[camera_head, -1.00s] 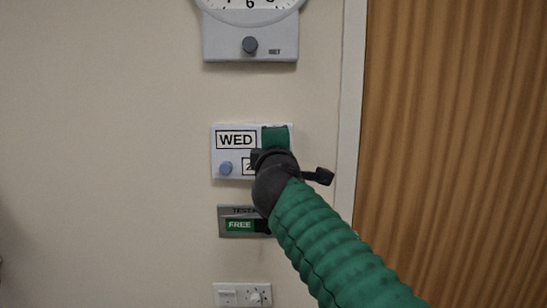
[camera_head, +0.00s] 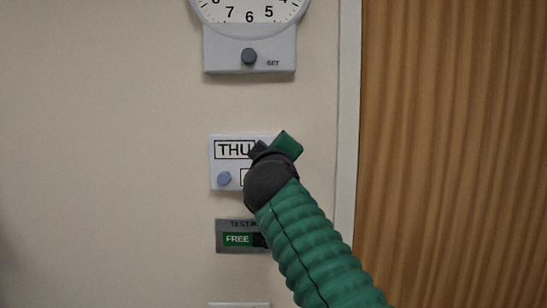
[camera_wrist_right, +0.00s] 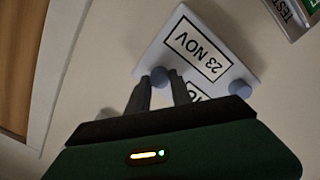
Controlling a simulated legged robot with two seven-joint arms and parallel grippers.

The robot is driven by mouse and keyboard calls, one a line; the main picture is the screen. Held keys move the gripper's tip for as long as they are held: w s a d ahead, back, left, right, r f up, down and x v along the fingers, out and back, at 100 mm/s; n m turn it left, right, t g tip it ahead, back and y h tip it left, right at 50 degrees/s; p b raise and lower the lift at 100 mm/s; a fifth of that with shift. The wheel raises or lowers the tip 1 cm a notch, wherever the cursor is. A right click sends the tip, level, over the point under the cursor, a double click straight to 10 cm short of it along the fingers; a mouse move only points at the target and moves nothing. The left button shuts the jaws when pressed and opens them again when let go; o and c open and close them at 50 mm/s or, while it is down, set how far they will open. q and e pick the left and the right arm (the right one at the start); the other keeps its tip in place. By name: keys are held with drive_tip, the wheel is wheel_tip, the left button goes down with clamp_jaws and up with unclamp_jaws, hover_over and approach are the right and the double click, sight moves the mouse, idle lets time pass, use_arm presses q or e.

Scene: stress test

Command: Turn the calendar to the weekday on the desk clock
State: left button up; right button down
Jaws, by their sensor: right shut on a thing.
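The white wall calendar (camera_head: 229,168) reads THU in its upper window. Its lower window is mostly hidden by my right gripper in the head view, but reads 23 NOV in the right wrist view (camera_wrist_right: 198,50). A grey-blue knob (camera_head: 224,179) is at its lower left. My right gripper (camera_head: 258,150) is at the calendar's right side, turned at a slant. In the wrist view its fingers (camera_wrist_right: 160,92) are shut on a second round calendar knob (camera_wrist_right: 160,77). The clock (camera_head: 249,45) hangs above, its top cut off; no hands or weekday show. My left gripper is out of view.
A SET knob (camera_head: 249,56) is on the clock's lower panel. Below the calendar is a sign (camera_head: 238,239) reading FREE, partly covered by my arm. A wood-grained door (camera_head: 455,120) with a pale frame is on the right. The wall at left is bare.

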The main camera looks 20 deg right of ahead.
drive_tip(key=shift+w+f, duration=0.15)
drive_tip(key=shift+f, duration=0.35)
drive_tip(key=c, duration=1.3)
unclamp_jaws()
drive_tip(key=shift+r, duration=0.1)
drive_tip(key=shift+o, duration=0.8)
drive_tip(key=shift+r, duration=0.1)
drive_tip(key=r+b+v, duration=0.1)
drive_tip(key=b+v, duration=0.6)
drive_tip(key=v, duration=0.9)
drive_tip(key=shift+s+a+f+b, duration=0.3)
drive_tip(key=shift+f, duration=0.15)
